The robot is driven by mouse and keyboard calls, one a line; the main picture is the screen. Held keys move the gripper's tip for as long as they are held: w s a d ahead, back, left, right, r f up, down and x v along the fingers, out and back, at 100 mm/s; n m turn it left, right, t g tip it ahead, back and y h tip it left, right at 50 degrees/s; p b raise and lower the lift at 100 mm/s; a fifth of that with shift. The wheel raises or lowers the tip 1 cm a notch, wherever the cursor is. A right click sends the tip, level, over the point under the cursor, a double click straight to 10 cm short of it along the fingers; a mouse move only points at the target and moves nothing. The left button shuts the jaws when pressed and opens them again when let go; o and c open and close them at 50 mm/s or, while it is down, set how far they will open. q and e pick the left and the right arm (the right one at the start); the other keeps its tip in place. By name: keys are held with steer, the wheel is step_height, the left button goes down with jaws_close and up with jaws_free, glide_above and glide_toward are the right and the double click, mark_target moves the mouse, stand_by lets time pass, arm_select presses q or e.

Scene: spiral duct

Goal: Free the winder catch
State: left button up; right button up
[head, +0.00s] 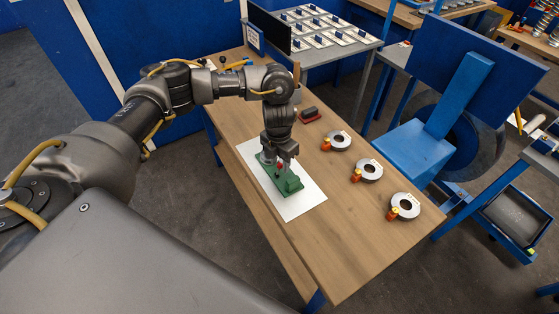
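A green fixture (290,184) lies on a white sheet (302,206) on the wooden table. It has a flat base, a raised block at its right end and a small red part (280,166) near its middle. My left gripper (278,160) points down right over the fixture, at the red part, and hides some of it. I cannot tell whether its fingers touch or hold the red part. No part is clearly recognisable as the winder catch; it may be on this fixture. My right gripper is not in view.
Three grey rings (368,171) with orange-and-yellow pieces beside them lie along the table's right side. A dark block with red (309,114) lies behind the fixture. A large blue machine (420,150) stands right of the table. The table's near end is clear.

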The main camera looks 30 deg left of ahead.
arm_select(q)
jaws_close()
steer(key=shift+w+d+g+p, duration=0.15)
steer(key=shift+g+p, duration=0.15)
steer(key=shift+p, duration=0.2)
steer(key=shift+w+d+f+g+y+p, duration=0.1)
steer(key=shift+w+g+y+p, duration=0.1)
steer(key=shift+g+y+p, duration=0.25)
steer(key=shift+o, duration=0.8)
jaws_free()
step_height(320, 180, up, 11)
steer(key=w+b, duration=0.1)
steer(key=b, duration=0.1)
steer(key=shift+w+d+f, duration=0.15)
steer(key=shift+w+f, duration=0.05)
